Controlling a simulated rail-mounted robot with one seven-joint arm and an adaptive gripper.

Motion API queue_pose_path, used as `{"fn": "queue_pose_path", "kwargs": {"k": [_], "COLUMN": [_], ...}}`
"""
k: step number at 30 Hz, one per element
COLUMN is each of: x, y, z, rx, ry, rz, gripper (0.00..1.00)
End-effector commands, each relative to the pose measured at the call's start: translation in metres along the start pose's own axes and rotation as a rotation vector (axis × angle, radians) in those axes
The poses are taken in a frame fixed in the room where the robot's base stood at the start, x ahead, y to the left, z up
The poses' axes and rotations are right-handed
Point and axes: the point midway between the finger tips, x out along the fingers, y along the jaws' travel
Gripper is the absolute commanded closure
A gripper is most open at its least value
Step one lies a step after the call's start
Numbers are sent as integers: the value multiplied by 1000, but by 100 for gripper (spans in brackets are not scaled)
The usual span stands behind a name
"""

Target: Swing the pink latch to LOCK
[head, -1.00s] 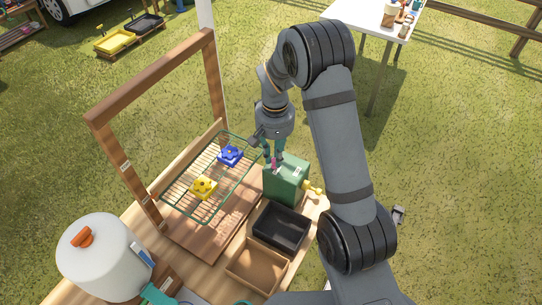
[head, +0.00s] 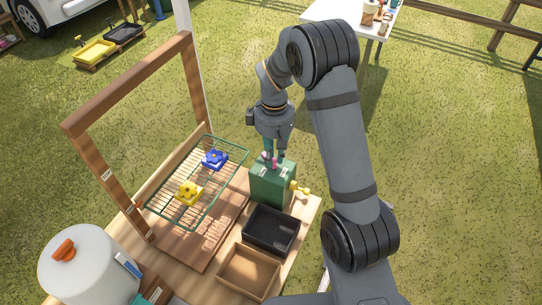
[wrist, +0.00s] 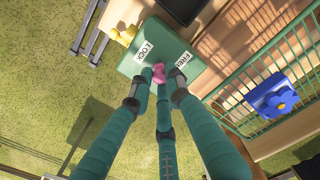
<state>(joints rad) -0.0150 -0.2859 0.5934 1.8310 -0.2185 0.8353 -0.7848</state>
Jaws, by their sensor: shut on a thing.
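The pink latch (wrist: 159,72) stands on top of a green box (head: 271,185). In the wrist view it lies between the white LOCK label (wrist: 144,51) on the left and the white FREE label (wrist: 181,57) on the right. My gripper (head: 271,160) points down at the box top. Its teal fingers are closed in around the latch, which shows as a small pink spot between them in the head view (head: 275,163). The fingers hide part of the latch.
A yellow knob (head: 300,190) sticks out of the box's right side. A black tray (head: 297,233) and a brown tray (head: 222,272) stand in front. A green wire rack (head: 228,185) with a blue and a yellow flower piece stands left. Grass lies beyond the table's right edge.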

Motion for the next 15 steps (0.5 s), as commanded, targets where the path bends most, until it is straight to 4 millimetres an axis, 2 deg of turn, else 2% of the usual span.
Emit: {"fn": "queue_pose_path", "kwargs": {"k": [15], "x": [-1], "y": [3], "z": [0], "rx": [-54], "ry": [3], "rz": [2], "gripper": [100]}}
